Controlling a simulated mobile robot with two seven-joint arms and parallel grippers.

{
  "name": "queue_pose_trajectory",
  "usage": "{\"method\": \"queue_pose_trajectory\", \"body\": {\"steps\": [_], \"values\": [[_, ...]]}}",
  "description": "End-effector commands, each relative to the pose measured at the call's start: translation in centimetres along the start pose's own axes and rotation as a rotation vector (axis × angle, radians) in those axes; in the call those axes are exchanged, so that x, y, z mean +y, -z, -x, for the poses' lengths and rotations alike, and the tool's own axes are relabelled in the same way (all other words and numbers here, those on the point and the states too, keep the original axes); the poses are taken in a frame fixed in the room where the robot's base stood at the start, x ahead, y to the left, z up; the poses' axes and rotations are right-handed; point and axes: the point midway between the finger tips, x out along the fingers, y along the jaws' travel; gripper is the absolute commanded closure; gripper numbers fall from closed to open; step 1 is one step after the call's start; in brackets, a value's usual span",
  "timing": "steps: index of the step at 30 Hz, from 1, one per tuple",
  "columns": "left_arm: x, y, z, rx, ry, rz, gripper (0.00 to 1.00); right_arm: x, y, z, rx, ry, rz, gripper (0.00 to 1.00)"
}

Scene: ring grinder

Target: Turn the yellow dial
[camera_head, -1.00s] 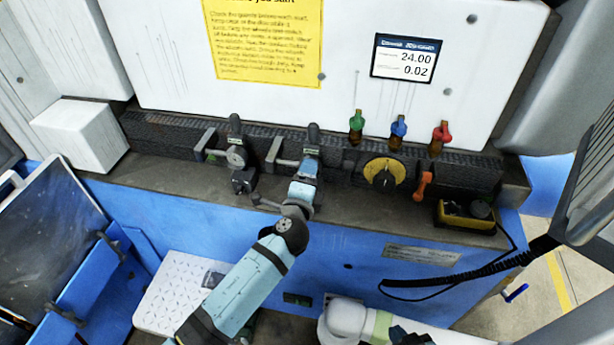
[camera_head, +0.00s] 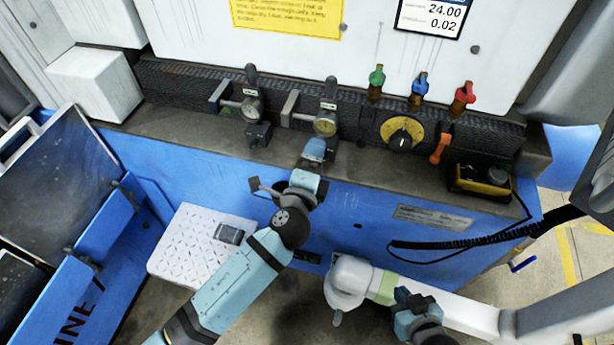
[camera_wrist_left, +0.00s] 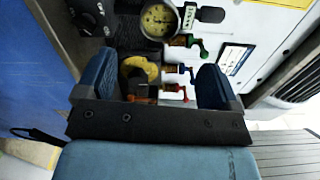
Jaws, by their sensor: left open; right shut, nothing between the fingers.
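The yellow dial (camera_head: 402,133) with a black knob is on the dark panel strip, right of two round gauges. It also shows between my fingers in the left wrist view (camera_wrist_left: 137,68), partly hidden at its lower edge. My left gripper (camera_head: 314,152) is open and empty, in front of the panel, below the right gauge and left of the dial in the head view. Its two blue fingers (camera_wrist_left: 152,85) stand wide apart and appear clear of the dial. My right gripper (camera_head: 416,310) is low in the head view, well below the dial; its fingers are hard to make out.
Green, blue and red valves (camera_head: 419,91) stand above the dial. An orange lever (camera_head: 440,146) is just right of it. The gauges (camera_head: 325,122) with handles are to its left. A yellow box (camera_head: 484,180) sits on the ledge, and a black cable hangs below it.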

Motion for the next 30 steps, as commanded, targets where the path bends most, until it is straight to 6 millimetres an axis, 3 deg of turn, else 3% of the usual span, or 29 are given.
{"method": "queue_pose_trajectory", "body": {"steps": [3,9,30], "values": [[0.2,0.0,2.4,0.001,-0.001,0.0,0.13,0.0,-0.4,-0.3,0.0,0.0,0.0,1.0],[0.0,0.0,4.4,0.0,0.002,-0.001,0.13,0.0,-0.7,-0.4,0.0,0.0,0.0,1.0],[0.0,0.0,4.8,0.0,0.001,-0.001,0.13,0.0,-0.5,-0.4,0.002,0.0,0.0,1.0]]}}
